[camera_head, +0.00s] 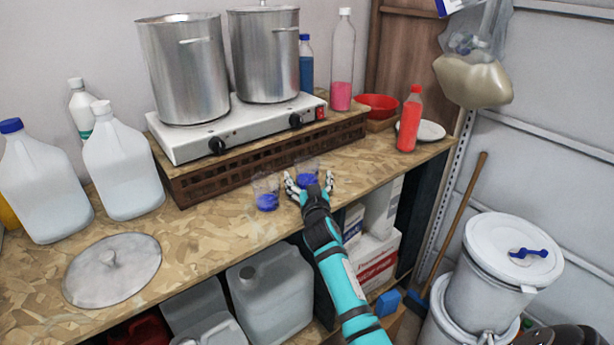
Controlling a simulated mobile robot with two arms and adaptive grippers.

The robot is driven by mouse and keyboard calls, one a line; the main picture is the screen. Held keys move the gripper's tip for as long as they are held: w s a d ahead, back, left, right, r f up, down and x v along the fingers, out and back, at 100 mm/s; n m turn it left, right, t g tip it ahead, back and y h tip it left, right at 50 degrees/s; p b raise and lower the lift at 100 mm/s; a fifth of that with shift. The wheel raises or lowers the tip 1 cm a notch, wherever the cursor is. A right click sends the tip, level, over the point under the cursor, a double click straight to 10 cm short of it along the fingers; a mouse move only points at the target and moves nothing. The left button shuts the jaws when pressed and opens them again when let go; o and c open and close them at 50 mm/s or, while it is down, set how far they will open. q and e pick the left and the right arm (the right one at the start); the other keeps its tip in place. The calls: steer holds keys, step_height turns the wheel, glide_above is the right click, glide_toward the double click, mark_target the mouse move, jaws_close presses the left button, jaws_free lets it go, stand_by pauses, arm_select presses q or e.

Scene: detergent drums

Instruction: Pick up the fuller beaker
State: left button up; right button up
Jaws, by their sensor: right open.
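Two small clear beakers with blue liquid stand on the chipboard worktop (205,240), in front of the hot plate. The left beaker (266,194) stands free, with blue in its lower part. The right beaker (307,168) is partly hidden by my right gripper (310,182), and blue shows low in it too. I cannot tell for sure which is fuller. My right gripper is open at the right beaker, its fingers spread to either side of it. I cannot tell whether they touch it. My left gripper is not in view.
A hot plate (240,128) with two steel pots stands behind on a brown crate. White jugs (122,170) and a round lid (112,270) are on the left. A red bottle (409,120) and red bowl (378,104) stand at the right. The worktop's front edge is close to the beakers.

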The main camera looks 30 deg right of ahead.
mark_target(310, 171)
steer(key=c, duration=1.4)
steer(key=shift+o, duration=0.2)
steer(key=shift+r, duration=0.25)
steer(key=shift+r, duration=1.45)
steer(key=s+a+r+b, duration=0.1)
steer(key=s+a, duration=0.1)
steer(key=s, duration=1.4)
steer(key=shift+r+b, duration=0.35)
